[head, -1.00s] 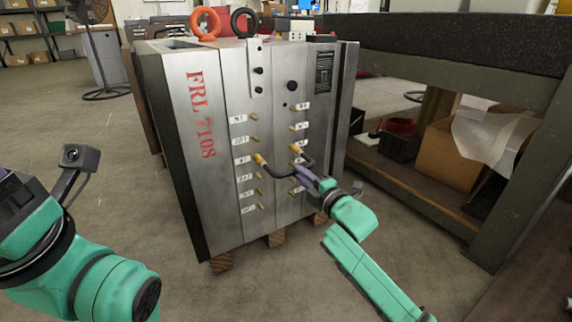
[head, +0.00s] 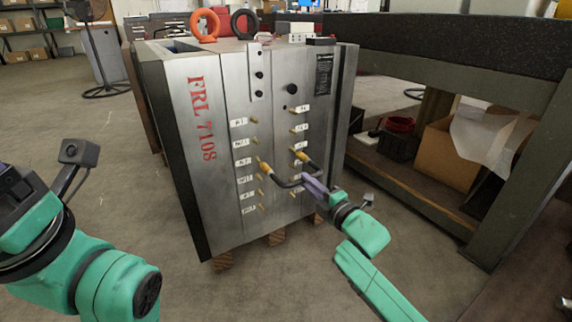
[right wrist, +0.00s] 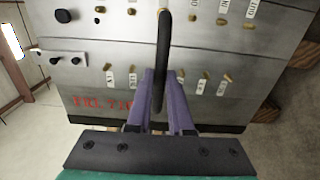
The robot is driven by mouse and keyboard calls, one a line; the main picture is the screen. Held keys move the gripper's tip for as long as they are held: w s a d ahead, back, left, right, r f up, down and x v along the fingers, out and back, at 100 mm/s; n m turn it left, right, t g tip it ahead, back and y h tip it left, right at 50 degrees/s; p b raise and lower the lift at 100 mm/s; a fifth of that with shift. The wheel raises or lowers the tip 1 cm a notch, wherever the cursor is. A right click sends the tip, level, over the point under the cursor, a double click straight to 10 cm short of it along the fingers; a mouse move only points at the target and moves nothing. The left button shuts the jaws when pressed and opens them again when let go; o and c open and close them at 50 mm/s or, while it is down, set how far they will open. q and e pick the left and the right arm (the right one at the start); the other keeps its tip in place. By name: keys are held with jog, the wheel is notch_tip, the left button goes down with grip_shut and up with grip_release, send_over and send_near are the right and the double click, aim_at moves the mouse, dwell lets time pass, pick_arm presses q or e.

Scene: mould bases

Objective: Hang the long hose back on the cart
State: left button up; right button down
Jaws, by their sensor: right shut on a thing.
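A black hose (head: 283,183) with brass-coloured ends bends in a U in front of the steel mould base (head: 225,190). Its left end (head: 265,169) and right end (head: 302,156) are close to ports on the mould's front; I cannot tell if they are seated on them. My right gripper (head: 310,182) is shut on the hose at its bend. In the right wrist view, the hose (right wrist: 164,45) passes between the purple fingers (right wrist: 160,78). My left arm is at the left edge; its fingers are not clear. I cannot make out a cart.
An orange ring (head: 205,24) and a black ring (head: 244,22) stand on top of the mould. A dark-topped bench (head: 450,62) stands at the right, with a cardboard box (head: 447,153) and a red coil (head: 400,124) on its lower shelf. Floor is open at left.

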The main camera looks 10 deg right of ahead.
jog(key=shift+s+d, duration=0.2)
jog(key=shift+s, duration=0.3)
jog(key=p+v, duration=0.2)
jog(key=v, duration=0.4)
jog(key=shift+p, duration=0.35)
